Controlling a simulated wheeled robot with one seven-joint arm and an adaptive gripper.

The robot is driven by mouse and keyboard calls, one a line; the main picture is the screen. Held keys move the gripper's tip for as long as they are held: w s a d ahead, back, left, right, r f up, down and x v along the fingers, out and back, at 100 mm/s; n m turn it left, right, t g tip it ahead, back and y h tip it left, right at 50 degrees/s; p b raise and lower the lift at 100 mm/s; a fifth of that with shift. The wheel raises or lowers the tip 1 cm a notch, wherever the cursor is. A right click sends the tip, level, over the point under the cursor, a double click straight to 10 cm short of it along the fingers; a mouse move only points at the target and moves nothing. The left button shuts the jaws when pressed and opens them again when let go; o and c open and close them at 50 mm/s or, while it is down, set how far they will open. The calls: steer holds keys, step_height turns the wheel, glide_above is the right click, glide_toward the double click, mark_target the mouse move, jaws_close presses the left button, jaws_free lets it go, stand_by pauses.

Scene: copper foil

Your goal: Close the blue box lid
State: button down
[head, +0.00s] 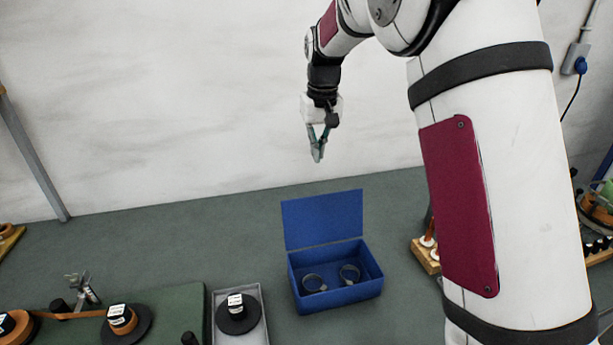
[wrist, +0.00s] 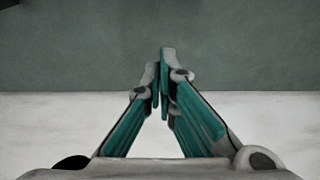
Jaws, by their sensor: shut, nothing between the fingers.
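The blue box (head: 336,294) stands on the green-grey table in the head view. Its lid (head: 322,219) is open, standing up at the back edge of the box. Two dark ring-shaped items (head: 331,279) lie inside the box. My gripper (head: 318,158) is in the air above and behind the raised lid, fingers pointing down, apart from it. In the wrist view my gripper (wrist: 162,60) is shut with its teal fingertips together and nothing held. The box does not show in the wrist view.
A grey tray (head: 254,331) with a dark spool (head: 238,313) stands left of the box. A reel device with copper foil (head: 68,316) is further left. A wooden rack (head: 424,256) stands to the right, partly behind my arm. The table left of the lid is clear.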

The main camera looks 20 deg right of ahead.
mark_target(323, 217)
step_height(323, 217, down, 9)
steer(key=s+p, duration=0.2)
steer(key=p, duration=0.1)
steer(key=shift+s, duration=0.3)
steer(key=shift+r, duration=0.1)
stand_by(0.4)
